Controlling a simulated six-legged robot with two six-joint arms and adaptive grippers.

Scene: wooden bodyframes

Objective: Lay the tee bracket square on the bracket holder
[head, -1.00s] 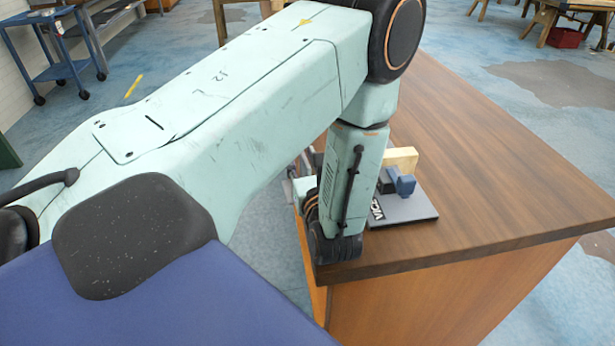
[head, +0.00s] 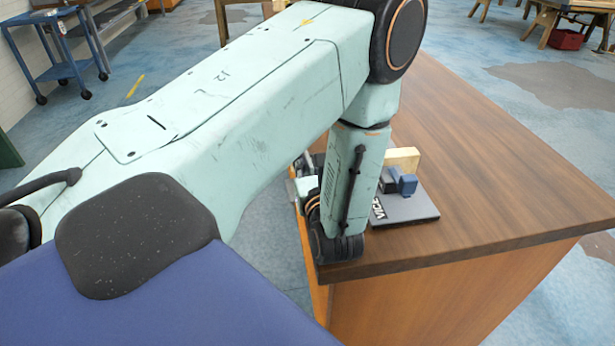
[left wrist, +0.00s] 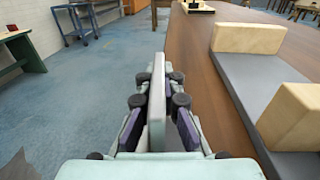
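My left gripper (left wrist: 158,90) points away over the floor beside the table's left edge. Its fingers are closed around a thin pale grey-green plate (left wrist: 157,108), seen edge-on and upright, which I take to be the tee bracket. In the left wrist view, a grey board with two pale wooden blocks (left wrist: 248,38) lies on the table to the right of the gripper, apart from it. It may be the bracket holder. My right gripper is not in view.
The wooden table (head: 500,170) has clear room at the right. A dark board (head: 412,208) lettered "VICE", with a blue block (head: 407,184) and a pale wooden block (head: 403,158), sits near its front left corner. A blue cart (head: 60,60) stands far left.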

